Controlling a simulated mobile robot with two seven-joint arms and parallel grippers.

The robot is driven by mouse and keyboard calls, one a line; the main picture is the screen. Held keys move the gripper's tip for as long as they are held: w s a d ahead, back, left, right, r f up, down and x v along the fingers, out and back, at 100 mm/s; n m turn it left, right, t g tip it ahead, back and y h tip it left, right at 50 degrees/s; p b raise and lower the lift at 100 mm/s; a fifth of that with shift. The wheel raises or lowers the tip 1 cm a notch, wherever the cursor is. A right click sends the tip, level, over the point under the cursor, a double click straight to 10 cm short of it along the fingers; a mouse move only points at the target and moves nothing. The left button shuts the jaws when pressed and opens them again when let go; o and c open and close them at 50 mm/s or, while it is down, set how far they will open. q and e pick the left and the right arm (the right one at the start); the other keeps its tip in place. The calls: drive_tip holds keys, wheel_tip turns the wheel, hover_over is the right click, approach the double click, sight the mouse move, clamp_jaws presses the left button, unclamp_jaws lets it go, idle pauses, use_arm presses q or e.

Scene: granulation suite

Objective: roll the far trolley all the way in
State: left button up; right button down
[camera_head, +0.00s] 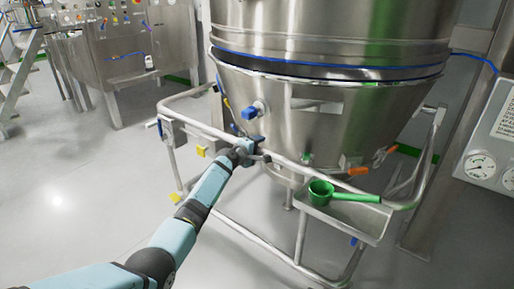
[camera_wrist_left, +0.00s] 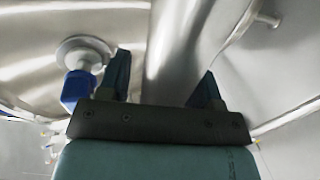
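The trolley (camera_head: 228,219) is a frame of bright metal tube with a curved top rail, standing around a large conical steel bowl (camera_head: 300,117). My left gripper (camera_head: 261,149) is at the top rail, on its near left stretch, in front of the bowl. In the left wrist view, the two dark fingers of this gripper (camera_wrist_left: 163,82) stand well apart. A grey metal tube (camera_wrist_left: 168,45) runs between them, with a narrow gap showing beside the left finger. My right gripper is not in view.
A green scoop (camera_head: 335,193) lies on a small metal tray (camera_head: 357,222) at the trolley's right. A gauge panel (camera_head: 493,140) stands at the right edge. Steel cabinets (camera_head: 125,60) and steps (camera_head: 17,65) stand at back left. The floor (camera_head: 80,190) at left is clear.

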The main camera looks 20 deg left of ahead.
use_arm(q)
drive_tip(key=shift+w+r, duration=0.15)
drive_tip(key=shift+r, duration=0.45)
use_arm(e)
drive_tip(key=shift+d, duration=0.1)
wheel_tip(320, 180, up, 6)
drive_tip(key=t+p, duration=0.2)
drive_tip(key=p, duration=0.3)
use_arm(q)
drive_tip(key=f+p+v, duration=0.1)
drive_tip(key=v, duration=1.3)
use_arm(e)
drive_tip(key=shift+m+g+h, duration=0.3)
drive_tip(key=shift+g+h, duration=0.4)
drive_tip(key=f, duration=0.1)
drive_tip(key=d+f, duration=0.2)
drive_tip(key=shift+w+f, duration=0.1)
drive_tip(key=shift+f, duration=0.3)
use_arm(q)
drive_tip(key=shift+f, duration=0.15)
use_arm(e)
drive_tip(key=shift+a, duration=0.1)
